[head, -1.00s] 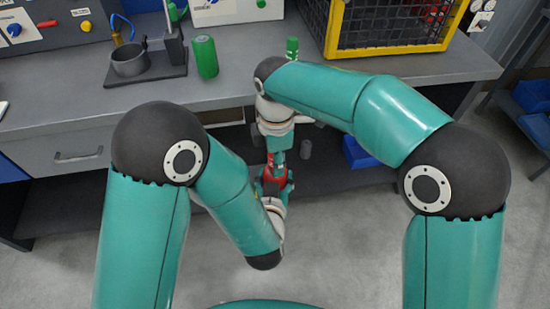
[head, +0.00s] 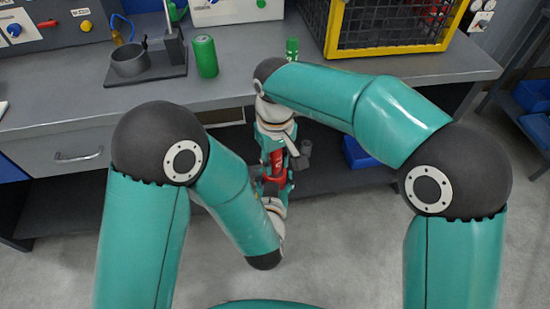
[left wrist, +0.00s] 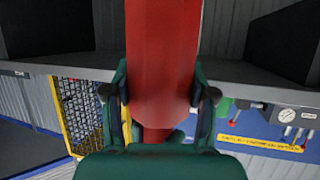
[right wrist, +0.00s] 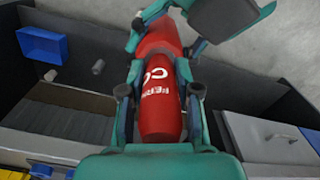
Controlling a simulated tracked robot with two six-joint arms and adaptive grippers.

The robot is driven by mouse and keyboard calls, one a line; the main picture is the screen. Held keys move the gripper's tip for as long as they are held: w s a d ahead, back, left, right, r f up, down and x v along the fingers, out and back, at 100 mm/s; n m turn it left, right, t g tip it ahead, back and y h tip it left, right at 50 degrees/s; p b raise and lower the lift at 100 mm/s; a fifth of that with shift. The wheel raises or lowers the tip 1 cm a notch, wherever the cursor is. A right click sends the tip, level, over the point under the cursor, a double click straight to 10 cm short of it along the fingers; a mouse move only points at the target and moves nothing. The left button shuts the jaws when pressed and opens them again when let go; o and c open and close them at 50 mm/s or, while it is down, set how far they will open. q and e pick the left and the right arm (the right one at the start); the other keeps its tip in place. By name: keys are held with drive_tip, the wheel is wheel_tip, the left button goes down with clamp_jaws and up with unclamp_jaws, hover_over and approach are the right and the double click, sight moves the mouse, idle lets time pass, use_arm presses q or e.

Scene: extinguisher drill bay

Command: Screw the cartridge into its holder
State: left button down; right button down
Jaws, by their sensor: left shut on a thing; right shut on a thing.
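The red cartridge (head: 278,167) is upright in mid-air in front of the bench, between my two grippers. In the right wrist view the red cartridge (right wrist: 158,88) shows white lettering. My right gripper (right wrist: 160,90) is shut on this lettered part. In the head view my left gripper is below my right one. I cannot tell whether the red is one piece throughout. No holder is clearly recognizable.
On the bench (head: 60,112) are a dark cup (head: 130,62) on a plate with a post, a green can (head: 205,57), a small green bottle (head: 292,47) and a yellow-framed cage (head: 392,50). A blue bin (head: 357,153) is on the shelf below. The front floor is clear.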

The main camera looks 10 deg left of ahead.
use_arm(q)
drive_tip(key=shift+d+r, duration=0.1)
drive_tip(key=shift+r, duration=0.05)
use_arm(e)
drive_tip(key=shift+w+m, duration=0.1)
drive_tip(key=shift+m, duration=1)
drive_tip(key=c, duration=0.7)
unclamp_jaws()
drive_tip(key=shift+c, duration=0.2)
wheel_tip(320, 180, up, 12)
drive_tip(key=shift+f, duration=0.1)
